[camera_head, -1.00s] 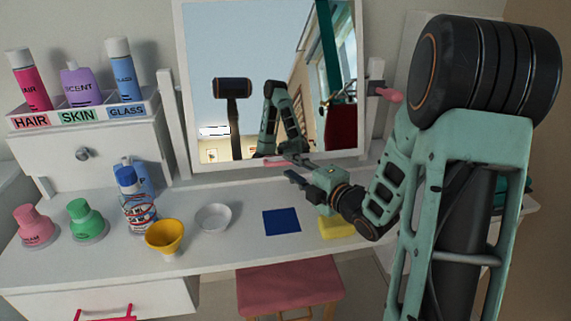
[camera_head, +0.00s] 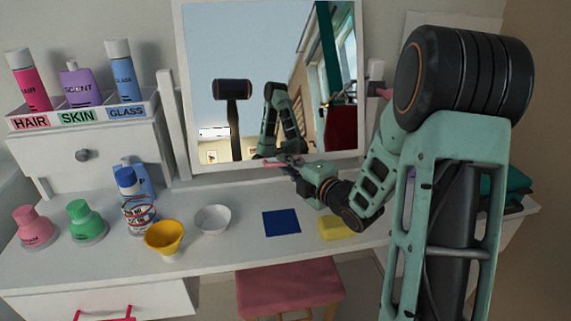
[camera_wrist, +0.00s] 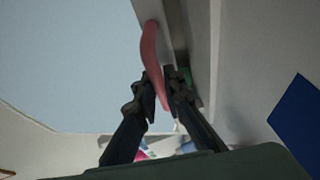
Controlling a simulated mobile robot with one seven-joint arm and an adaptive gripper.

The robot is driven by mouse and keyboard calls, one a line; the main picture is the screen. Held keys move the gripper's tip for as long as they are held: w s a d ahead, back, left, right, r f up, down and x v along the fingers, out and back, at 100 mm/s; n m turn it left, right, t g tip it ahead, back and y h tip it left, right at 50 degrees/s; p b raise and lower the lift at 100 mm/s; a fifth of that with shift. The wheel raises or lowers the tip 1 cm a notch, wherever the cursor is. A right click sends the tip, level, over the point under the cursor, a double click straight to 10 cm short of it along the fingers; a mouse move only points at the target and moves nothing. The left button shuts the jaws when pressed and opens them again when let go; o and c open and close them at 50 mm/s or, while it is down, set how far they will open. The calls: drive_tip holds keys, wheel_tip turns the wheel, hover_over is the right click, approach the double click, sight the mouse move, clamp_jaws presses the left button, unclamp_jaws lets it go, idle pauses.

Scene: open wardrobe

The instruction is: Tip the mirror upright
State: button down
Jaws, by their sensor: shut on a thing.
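The mirror (camera_head: 215,50) stands at the back of the white dressing table in a pale frame, between two side posts. It reflects my arm and a window, and its top edge is cut off in the head view. How far it tilts is hard to tell. A pink handle (camera_head: 270,162) sits at its lower edge. My gripper (camera_head: 288,165) is at this handle. In the wrist view, the curved pink handle (camera_wrist: 150,50) runs down between the fingertips of my gripper (camera_wrist: 160,85), which are shut on it.
A yellow cup (camera_head: 165,238), white bowl (camera_head: 213,220), blue cloth (camera_head: 281,222) and yellow sponge (camera_head: 335,228) lie on the table (camera_head: 240,258). Bottles stand at left, some in a labelled rack (camera_head: 75,117). A pink stool (camera_head: 290,285) is in front.

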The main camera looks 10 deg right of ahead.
drive_tip(key=shift+f, duration=0.1)
drive_tip(key=b, duration=0.2)
drive_tip(key=shift+w+f+b, duration=0.3)
drive_tip(key=shift+w+f, duration=0.05)
drive_tip(key=shift+f, duration=0.05)
drive_tip(key=w+b, duration=0.1)
drive_tip(key=b, duration=0.1)
drive_tip(key=w+f+t+b, duration=0.1)
drive_tip(key=b, duration=0.2)
drive_tip(key=shift+w, duration=0.15)
drive_tip(key=w+b, duration=0.1)
drive_tip(key=w+f+b, duration=0.1)
drive_tip(key=w+b, duration=0.1)
drive_tip(key=shift+w, duration=0.55)
drive_tip(key=c, duration=2)
unclamp_jaws()
